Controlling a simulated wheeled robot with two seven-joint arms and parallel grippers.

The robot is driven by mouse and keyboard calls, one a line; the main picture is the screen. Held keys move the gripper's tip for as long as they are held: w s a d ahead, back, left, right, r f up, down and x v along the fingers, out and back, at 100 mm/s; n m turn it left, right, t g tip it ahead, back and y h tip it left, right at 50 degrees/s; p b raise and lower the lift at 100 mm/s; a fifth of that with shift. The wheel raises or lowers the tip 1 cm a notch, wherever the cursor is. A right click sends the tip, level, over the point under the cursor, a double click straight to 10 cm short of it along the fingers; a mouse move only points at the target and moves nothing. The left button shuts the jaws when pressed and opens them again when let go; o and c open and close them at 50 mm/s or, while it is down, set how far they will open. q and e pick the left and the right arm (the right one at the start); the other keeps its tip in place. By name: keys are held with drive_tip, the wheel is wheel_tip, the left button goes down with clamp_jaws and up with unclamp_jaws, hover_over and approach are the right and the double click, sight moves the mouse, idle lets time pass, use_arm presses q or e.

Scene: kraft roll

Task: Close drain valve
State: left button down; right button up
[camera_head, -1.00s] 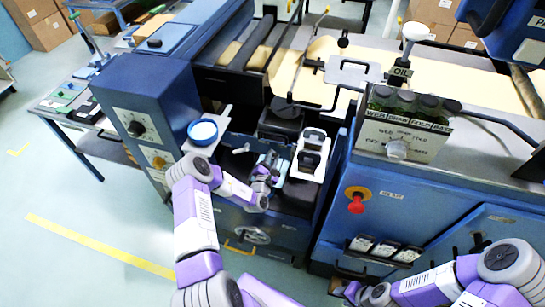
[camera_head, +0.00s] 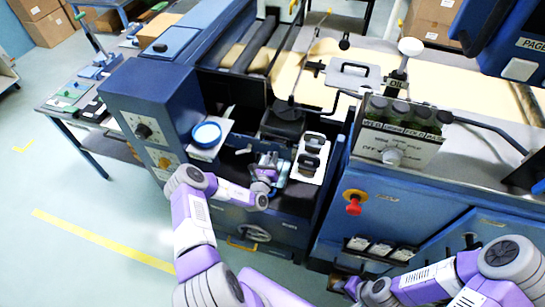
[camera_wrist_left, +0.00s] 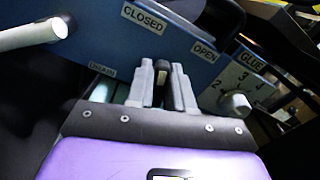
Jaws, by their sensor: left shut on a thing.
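In the left wrist view a blue plate (camera_wrist_left: 110,45) carries the labels CLOSED, OPEN and DRAIN. The drain valve's dark handle (camera_wrist_left: 161,72), with a pale tip, shows between the CLOSED and OPEN labels. My left gripper (camera_wrist_left: 162,80) is shut on this handle, with one grey finger on each side; the fingers hide its lower part. In the head view my left gripper (camera_head: 267,168) is inside the machine's open bay, and the handle is too small to make out there. My right gripper (camera_head: 345,287) is low at the bottom edge, away from the valve; its jaws are unclear.
A glue dial (camera_wrist_left: 236,104) sits right of the valve. A pale rod (camera_wrist_left: 35,33) sticks out at the left.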

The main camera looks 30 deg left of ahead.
use_arm(q)
drive_tip(key=n, duration=0.5)
drive_tip(key=shift+a+f+n+p, duration=0.15)
drive_tip(key=shift+a+n+p, duration=0.05)
drive_tip(key=shift+n+p, duration=0.15)
idle(0.4)
drive_tip(key=c, duration=1.1)
unclamp_jaws()
drive_tip(key=shift+s, duration=0.15)
drive_tip(key=v, duration=0.7)
drive_tip(key=shift+s+d+p, duration=0.1)
drive_tip(key=shift+s+p, duration=0.1)
drive_tip(key=shift+p, duration=0.2)
